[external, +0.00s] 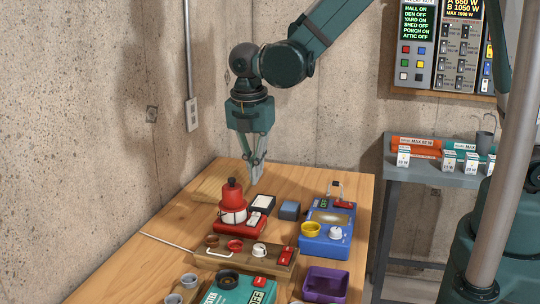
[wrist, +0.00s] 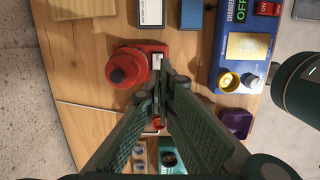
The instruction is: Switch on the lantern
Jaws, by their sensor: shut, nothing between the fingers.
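The red lantern (external: 232,203), with a white band around its middle, stands upright on a red base (external: 236,229) on the wooden table. A small white switch (external: 254,219) sits on the base, right of the lantern body. In the wrist view, the lantern (wrist: 126,68) is left of my fingers, and the switch (wrist: 157,61) shows just beyond their tips. My gripper (external: 256,180) is shut and empty, pointing down above the table near the lantern. I cannot tell the lantern's lit state or whether the fingertips touch the switch.
A blue charger (external: 322,246) with a yellow cup and white knob stands to the right. A wooden board (external: 208,258) with knobs, a teal tester (external: 226,292) and a purple tray (external: 326,282) are in front. A dark block (external: 290,210) lies beside the lantern.

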